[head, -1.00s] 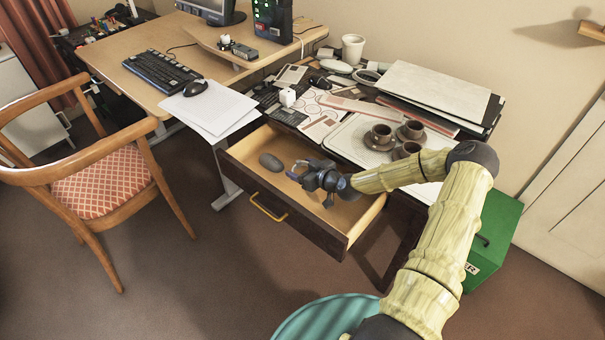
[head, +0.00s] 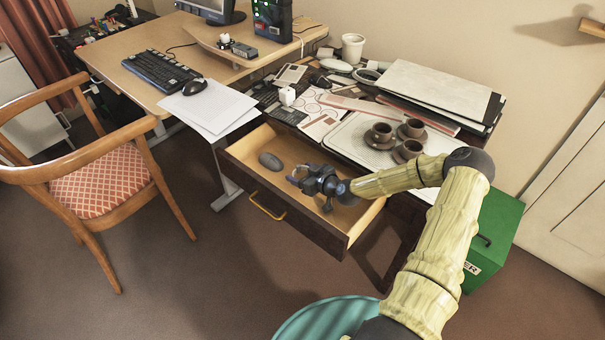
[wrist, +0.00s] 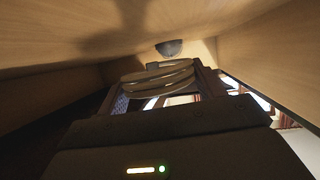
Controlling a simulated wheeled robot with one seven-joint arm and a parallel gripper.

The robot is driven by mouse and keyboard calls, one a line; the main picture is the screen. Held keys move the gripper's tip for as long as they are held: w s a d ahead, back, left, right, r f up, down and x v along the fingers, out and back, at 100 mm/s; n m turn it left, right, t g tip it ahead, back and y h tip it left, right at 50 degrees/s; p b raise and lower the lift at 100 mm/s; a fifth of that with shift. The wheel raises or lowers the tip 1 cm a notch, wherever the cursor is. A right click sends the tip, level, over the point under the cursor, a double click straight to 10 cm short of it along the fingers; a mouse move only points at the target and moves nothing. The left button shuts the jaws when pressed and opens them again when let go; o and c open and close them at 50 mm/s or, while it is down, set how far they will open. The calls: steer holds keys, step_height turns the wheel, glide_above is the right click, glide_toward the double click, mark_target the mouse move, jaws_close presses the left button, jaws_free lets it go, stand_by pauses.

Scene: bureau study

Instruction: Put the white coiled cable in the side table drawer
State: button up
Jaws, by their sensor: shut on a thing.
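The white coiled cable (wrist: 158,80) shows in the wrist view as several pale loops between the fingers of my gripper (wrist: 162,88). My gripper is shut on it. In the head view my gripper (head: 301,176) is over the inside of the open side table drawer (head: 233,158), low and near its middle. The cable is too small and too covered by the fingers to make out clearly there. The drawer's wooden floor also shows in the wrist view (wrist: 70,55). I cannot tell whether the cable touches the floor.
A grey mouse-like object (head: 270,161) lies in the drawer, left of my gripper; it also shows in the wrist view (wrist: 168,47). The side table top (head: 350,150) above is crowded with cups, papers and keyboards. A chair (head: 105,185) stands at the left.

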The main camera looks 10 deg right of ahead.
steer(key=o, duration=1)
steer(key=shift+s+f, duration=0.15)
steer(key=shift+f, duration=0.3)
steer(key=shift+c, duration=0.2)
steer(key=shift+d+r+p, duration=0.1)
steer(key=shift+r+p, duration=0.6)
steer(key=v, duration=0.7)
steer(key=shift+s+r+p, duration=0.1)
steer(key=shift+r+p, duration=0.05)
steer(key=shift+p, duration=0.2)
